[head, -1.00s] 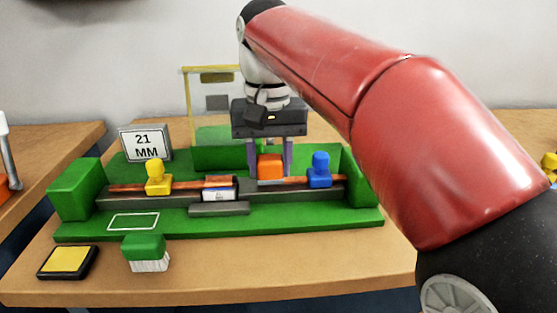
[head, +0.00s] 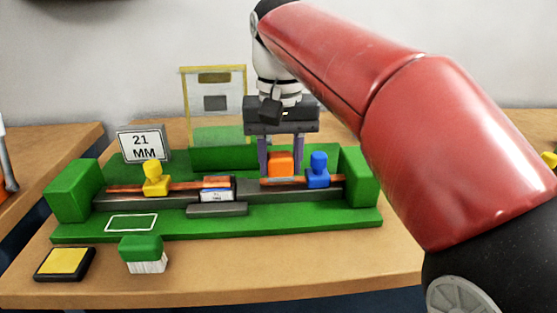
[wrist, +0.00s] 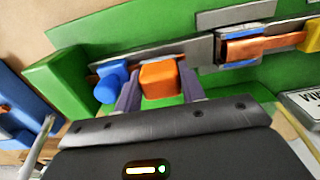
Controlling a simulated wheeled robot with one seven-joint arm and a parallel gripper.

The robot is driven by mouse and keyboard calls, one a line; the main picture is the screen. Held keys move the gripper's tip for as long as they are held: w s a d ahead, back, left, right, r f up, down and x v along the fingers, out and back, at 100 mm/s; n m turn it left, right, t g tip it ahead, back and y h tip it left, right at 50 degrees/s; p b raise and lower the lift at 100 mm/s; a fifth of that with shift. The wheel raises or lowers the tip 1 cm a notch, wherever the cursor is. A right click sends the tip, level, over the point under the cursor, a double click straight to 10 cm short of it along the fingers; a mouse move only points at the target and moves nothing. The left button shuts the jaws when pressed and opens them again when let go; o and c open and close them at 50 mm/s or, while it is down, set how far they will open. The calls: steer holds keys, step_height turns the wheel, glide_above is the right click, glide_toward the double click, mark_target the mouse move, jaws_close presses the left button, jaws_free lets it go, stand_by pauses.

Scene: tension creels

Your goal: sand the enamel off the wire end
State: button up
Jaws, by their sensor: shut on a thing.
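My gripper (head: 281,158) is shut on an orange block (head: 279,163), with a finger on each side of it. The block also shows between the fingers in the wrist view (wrist: 159,79). It sits at the right stretch of copper wire (head: 268,182); whether it touches the wire is hard to tell. A blue peg (head: 318,170) stands just right of the block, and beside the left finger in the wrist view (wrist: 110,82). A second copper stretch (head: 190,187) runs left past a yellow peg (head: 155,178). The wire under the block is hidden.
The green fixture (head: 290,218) has tall end blocks and a "21 MM" sign (head: 141,146). A green-handled brush (head: 143,254) and a black tray with a yellow pad (head: 65,264) lie in front. A yellow-framed panel (head: 215,104) stands behind. Bare table lies front right.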

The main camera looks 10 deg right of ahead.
steer(key=shift+r, duration=2.7)
steer(key=shift+r, duration=0.1)
steer(key=shift+r, duration=1.4)
